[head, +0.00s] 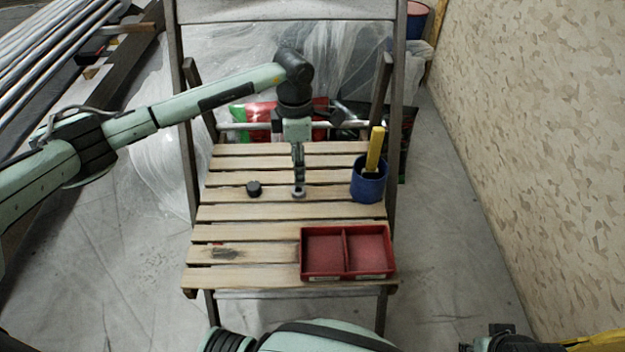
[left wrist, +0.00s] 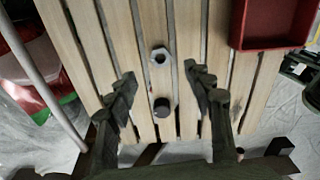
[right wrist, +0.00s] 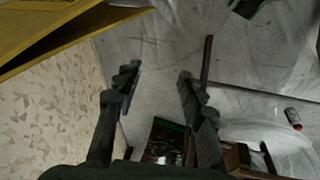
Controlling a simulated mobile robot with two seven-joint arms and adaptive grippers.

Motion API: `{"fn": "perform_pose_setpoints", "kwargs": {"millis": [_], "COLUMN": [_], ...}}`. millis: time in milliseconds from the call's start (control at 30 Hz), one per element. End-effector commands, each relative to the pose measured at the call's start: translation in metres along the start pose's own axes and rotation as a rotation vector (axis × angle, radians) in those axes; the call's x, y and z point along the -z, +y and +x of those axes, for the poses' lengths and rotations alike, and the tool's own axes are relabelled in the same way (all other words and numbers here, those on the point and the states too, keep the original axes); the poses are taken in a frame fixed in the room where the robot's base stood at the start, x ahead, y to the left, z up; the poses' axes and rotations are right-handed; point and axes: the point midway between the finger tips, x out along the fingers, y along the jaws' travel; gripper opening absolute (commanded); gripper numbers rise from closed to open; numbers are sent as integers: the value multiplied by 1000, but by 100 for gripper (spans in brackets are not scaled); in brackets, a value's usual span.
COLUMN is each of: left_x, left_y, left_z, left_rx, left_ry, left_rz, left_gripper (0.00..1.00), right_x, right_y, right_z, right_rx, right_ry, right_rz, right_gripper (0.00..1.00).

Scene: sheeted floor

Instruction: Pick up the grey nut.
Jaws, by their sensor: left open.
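The grey nut (head: 299,194) lies on the slatted wooden chair seat, just below the tip of my left gripper (head: 299,184). In the left wrist view the nut (left wrist: 160,57) is a hexagonal ring lying flat. It sits near the line midway between the spread fingers of my left gripper (left wrist: 160,74), slightly beyond their tips. The left gripper is open and empty. I cannot tell how far its tips are above the slats. My right gripper (right wrist: 159,72) is open and empty, away from the seat.
A black round piece (head: 253,188) lies left of the nut. A blue cup (head: 368,189) with a yellow-handled item (head: 375,148) stands to the right. A red two-compartment tray (head: 347,274) sits at the front right. The seat's front left is clear. A wall (head: 545,130) rises at right.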

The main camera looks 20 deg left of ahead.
Motion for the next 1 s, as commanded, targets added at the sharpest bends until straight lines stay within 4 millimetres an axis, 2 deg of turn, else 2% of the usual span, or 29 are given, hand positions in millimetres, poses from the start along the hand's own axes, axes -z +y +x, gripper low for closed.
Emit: {"fn": "perform_pose_setpoints", "kwargs": {"millis": [600, 867, 1000], "left_x": [2, 2, 2], "left_y": [0, 0, 0], "left_z": [74, 77, 77], "left_rx": [3, 1, 1], "left_ry": [1, 0, 0], "left_rz": [-1, -1, -1], "left_gripper": [52, 52, 37], "right_x": [-2, -2, -2], "right_y": [-2, -2, -2], "right_z": [9, 9, 9], "right_rx": [5, 5, 5], "right_ry": [-4, -4, -4], "right_rz": [0, 0, 0], "right_gripper": [40, 40, 40]}}
